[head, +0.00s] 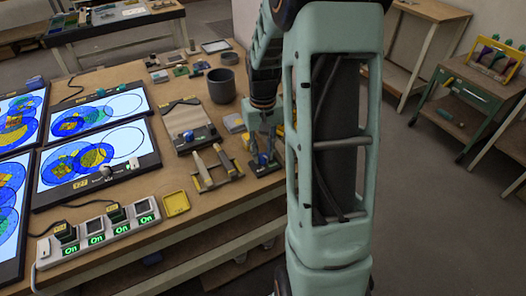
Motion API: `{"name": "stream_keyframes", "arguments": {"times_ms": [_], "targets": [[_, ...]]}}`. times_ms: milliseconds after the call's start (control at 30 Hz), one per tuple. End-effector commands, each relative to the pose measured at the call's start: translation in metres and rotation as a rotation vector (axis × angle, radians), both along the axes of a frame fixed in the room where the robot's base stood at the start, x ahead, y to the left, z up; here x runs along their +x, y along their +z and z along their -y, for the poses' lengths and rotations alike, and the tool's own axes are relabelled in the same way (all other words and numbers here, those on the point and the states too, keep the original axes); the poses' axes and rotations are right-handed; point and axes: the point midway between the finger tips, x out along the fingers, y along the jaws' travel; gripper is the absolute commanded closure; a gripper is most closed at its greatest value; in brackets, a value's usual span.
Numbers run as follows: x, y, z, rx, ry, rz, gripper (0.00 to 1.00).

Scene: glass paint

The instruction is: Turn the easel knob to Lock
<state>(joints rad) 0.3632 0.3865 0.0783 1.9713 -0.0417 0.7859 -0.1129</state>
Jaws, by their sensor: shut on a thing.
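My gripper (263,147) points down over the table's right side, at the far end of my arm. It is shut on a small blue knob (263,159) that stands on a dark base near the table edge. The fingers partly cover the knob, and its turn position and any Lock mark are too small to read. A flat grey-brown board (187,115) with a dark blue piece at its near end lies to the left of the gripper. I cannot tell which of these belongs to the easel.
A wooden stand (211,176) and yellow tray (176,203) lie left of the gripper. A dark cup (222,86) stands behind it. A power strip (98,236) with lit "On" displays and several screens (97,160) fill the left. My arm hides the table's right part.

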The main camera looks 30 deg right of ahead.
Motion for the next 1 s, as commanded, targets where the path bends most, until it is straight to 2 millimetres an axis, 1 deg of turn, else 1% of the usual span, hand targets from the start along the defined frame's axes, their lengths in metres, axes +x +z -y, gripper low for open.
{"name": "stream_keyframes", "arguments": {"times_ms": [300, 800, 833, 967, 1000], "targets": [[0.0010, 0.0009, -0.0001, 0.000, 0.106, 0.003, 1.00], [0.0011, 0.0009, -0.0001, -0.001, 0.124, 0.003, 1.00], [0.0011, 0.0009, 0.0000, -0.001, 0.124, 0.003, 0.77], [0.0009, 0.0007, -0.0002, -0.001, 0.124, 0.002, 0.63], [0.0008, 0.0006, -0.0002, 0.000, 0.123, 0.002, 0.61]]}}
